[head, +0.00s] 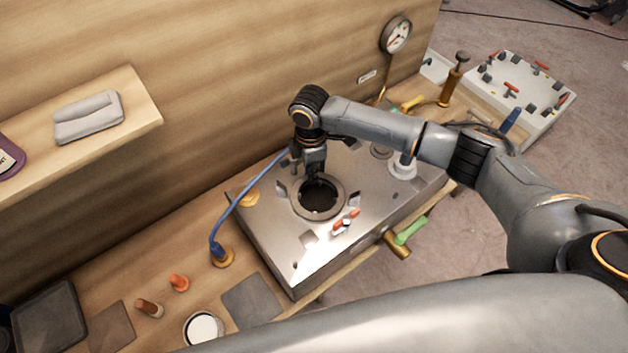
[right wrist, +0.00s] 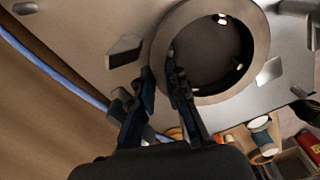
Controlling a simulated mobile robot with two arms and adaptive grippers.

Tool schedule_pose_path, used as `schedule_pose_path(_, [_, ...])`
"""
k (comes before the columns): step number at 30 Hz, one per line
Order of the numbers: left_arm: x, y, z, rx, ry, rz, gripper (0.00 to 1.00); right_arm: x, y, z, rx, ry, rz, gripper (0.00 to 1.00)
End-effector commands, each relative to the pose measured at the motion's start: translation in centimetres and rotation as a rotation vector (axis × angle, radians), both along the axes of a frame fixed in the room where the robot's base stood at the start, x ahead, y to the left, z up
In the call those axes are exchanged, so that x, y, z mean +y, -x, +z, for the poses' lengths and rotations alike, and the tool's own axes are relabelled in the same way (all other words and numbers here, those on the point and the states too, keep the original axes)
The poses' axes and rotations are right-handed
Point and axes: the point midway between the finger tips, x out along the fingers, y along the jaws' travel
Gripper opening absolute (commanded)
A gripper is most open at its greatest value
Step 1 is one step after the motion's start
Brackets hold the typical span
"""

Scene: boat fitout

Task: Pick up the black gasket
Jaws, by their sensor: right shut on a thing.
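The black gasket (head: 343,203) shows as a dark grey-brown ring around a dark round opening in the metal plate (head: 285,240). In the right wrist view the ring (right wrist: 258,45) fills the upper middle. My right gripper (head: 316,178) points down at the ring's far edge. In the right wrist view its fingers (right wrist: 161,75) straddle the ring's rim, one outside and one over the opening, and are shut on it. Whether the ring touches the plate or is slightly raised, I cannot tell. My left gripper is not in view.
A blue hose (head: 237,203) runs along the plate's left side to a brass fitting (head: 222,257). A white fitting (head: 403,168) stands to the right. A wooden wall (head: 230,70) rises behind.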

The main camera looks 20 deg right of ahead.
Motion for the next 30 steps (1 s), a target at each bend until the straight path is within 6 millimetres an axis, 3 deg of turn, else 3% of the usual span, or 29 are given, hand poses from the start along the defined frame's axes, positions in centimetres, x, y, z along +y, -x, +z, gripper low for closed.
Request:
schedule_pose_path(5, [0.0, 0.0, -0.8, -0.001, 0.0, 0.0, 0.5, 0.0, -0.1, 1.0, -0.004, -0.002, -0.001, 0.0])
schedule_pose_path(9, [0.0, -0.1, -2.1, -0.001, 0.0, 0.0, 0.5, -0.1, -0.1, 3.1, -0.006, -0.003, 0.001, 0.0])
schedule_pose_path(18, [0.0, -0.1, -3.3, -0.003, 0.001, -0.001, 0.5, -4.4, 2.3, 8.7, -0.006, 0.0, -0.001, 0.0])
schedule_pose_path(24, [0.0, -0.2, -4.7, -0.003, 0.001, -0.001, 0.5, -8.3, 4.7, 10.6, -0.003, 0.001, -0.003, 0.0])
schedule_pose_path(30, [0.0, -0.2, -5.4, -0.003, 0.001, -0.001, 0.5, -11.0, 6.3, 12.2, -0.001, 0.0, -0.003, 0.0])
